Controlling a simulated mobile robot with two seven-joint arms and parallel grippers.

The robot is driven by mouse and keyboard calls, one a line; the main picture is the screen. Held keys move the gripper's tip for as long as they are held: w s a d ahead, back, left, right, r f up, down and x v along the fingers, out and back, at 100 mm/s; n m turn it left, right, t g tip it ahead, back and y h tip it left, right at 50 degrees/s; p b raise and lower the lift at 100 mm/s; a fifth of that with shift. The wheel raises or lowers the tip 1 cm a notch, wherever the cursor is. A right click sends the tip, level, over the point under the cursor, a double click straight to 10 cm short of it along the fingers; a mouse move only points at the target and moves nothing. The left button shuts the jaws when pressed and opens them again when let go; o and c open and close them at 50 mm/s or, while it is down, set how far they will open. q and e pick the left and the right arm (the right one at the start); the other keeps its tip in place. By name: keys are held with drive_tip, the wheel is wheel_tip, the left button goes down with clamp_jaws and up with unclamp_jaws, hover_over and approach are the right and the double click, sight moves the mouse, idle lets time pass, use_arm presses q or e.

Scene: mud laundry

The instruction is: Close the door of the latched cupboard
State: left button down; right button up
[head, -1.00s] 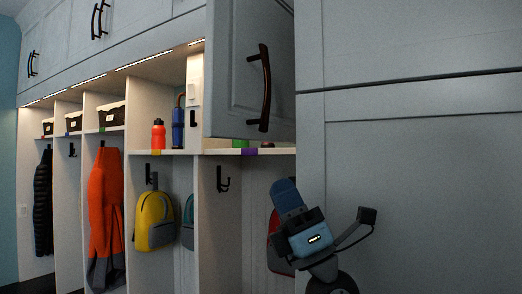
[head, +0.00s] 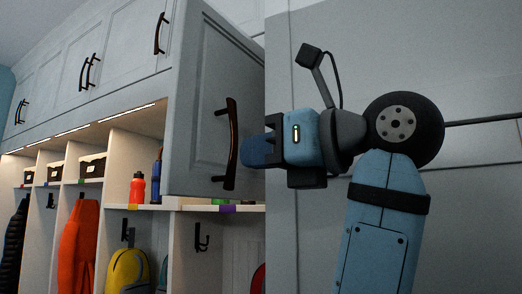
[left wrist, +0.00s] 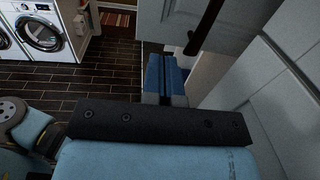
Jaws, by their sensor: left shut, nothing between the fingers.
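The cupboard door (head: 205,90) is a grey panel that stands open in the upper middle of the head view, with a long dark curved handle (head: 231,143). The door (left wrist: 183,22) and handle (left wrist: 208,22) also show at the top of the left wrist view. My left gripper (head: 258,152) is shut and empty, its blue fingers beside the lower half of the handle, over the door's right edge. In the left wrist view the fingers (left wrist: 165,75) point toward the door's lower part. I cannot tell whether they touch it. My right gripper is not in view. No latch is discernible.
A tall grey panel (head: 300,240) stands close behind my left arm. Below the door are open cubbies with a shelf (head: 190,207), bottles, baskets, coats and bags. A washing machine (left wrist: 45,30) stands far off in the left wrist view, across dark floor tiles (left wrist: 105,70).

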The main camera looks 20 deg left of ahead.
sight(188, 163)
use_arm(q)
drive_tip(key=a, duration=0.3)
drive_tip(key=w+a+p, duration=0.1)
drive_tip(key=a, duration=0.2)
drive_tip(key=a+p, duration=0.1)
drive_tip(key=a, duration=0.2)
drive_tip(key=shift+w+a, duration=0.45)
drive_tip(key=shift+a, duration=0.4)
